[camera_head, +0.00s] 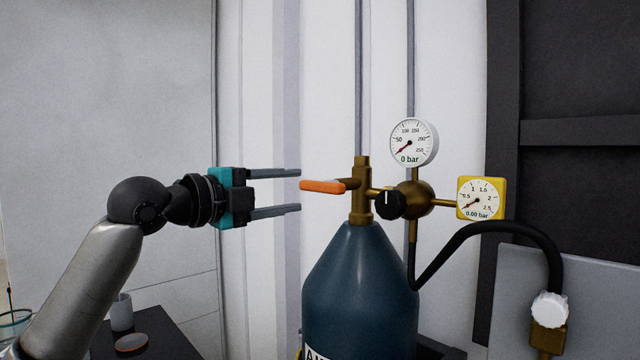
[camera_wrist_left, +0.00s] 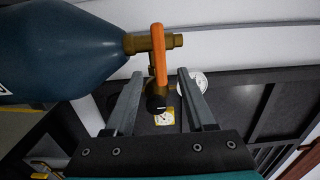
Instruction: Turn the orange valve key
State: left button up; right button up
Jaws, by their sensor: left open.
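The orange valve key (camera_head: 323,187) sits on the brass valve (camera_head: 361,190) on top of a dark blue gas cylinder (camera_head: 360,285). My left gripper (camera_head: 300,191) is open and comes in from the left, its two fingers level and one above the other. In the head view its fingertips end just left of the key's near end. In the left wrist view the key (camera_wrist_left: 158,54) lies ahead of the gap between the open fingers (camera_wrist_left: 161,85). Nothing is held. My right gripper is not in view.
A white gauge (camera_head: 414,142) reads 0 bar and a yellow gauge (camera_head: 481,199) reads 0.00 bar. A black knob (camera_head: 391,205) sits right of the valve. A black hose (camera_head: 480,230) runs right to a white knob (camera_head: 550,309). A cup (camera_head: 121,313) stands at lower left.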

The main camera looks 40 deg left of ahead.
aim_at(318, 188)
pick_arm(q)
jog(key=shift+w+d+p, duration=0.15)
jog(key=shift+w+p, duration=0.35)
jog(key=shift+w, duration=1.4)
jog(key=shift+w+d+p, duration=0.15)
jog(key=shift+w+p, duration=0.3)
jog(key=shift+w, duration=1.4)
jog(key=shift+c, duration=0.3)
grip_shut()
